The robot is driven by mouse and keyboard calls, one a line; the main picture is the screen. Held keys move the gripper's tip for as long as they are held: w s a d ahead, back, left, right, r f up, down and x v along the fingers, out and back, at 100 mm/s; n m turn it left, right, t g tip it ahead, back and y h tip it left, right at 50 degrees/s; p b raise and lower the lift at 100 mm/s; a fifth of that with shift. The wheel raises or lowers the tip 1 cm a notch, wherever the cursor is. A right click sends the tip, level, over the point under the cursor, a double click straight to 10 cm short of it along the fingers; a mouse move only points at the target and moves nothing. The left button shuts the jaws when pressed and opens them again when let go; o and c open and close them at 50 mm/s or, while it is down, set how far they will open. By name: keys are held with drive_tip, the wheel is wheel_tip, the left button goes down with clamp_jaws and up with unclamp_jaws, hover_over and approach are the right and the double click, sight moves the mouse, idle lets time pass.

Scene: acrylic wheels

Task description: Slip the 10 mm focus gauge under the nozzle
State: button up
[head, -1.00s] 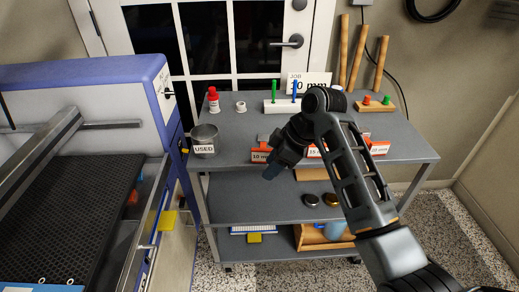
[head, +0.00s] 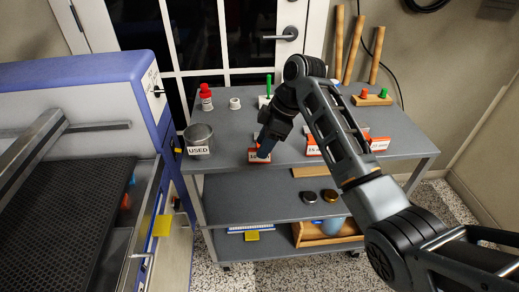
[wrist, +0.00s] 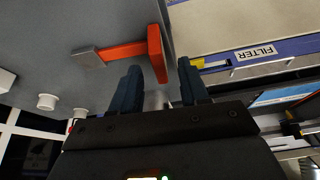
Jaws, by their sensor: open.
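The 10 mm gauge, an orange-red piece with a white label plate (head: 254,157), stands on the cart top near its front edge in the head view, partly hidden by my gripper (head: 264,146). In the wrist view the orange gauge (wrist: 157,50) has a flat end plate, a narrow bar and a grey tip. My gripper (wrist: 160,78) is open, with its two blue fingers apart and the end plate just beyond the gap between the fingertips. I cannot tell if they touch. The nozzle cannot be made out in these frames.
The blue-and-white machine with a dark honeycomb bed (head: 70,200) stands left.

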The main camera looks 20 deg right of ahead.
drive_tip(key=x, duration=0.3)
drive_tip(key=shift+f, duration=0.15)
clamp_jaws()
idle(0.3)
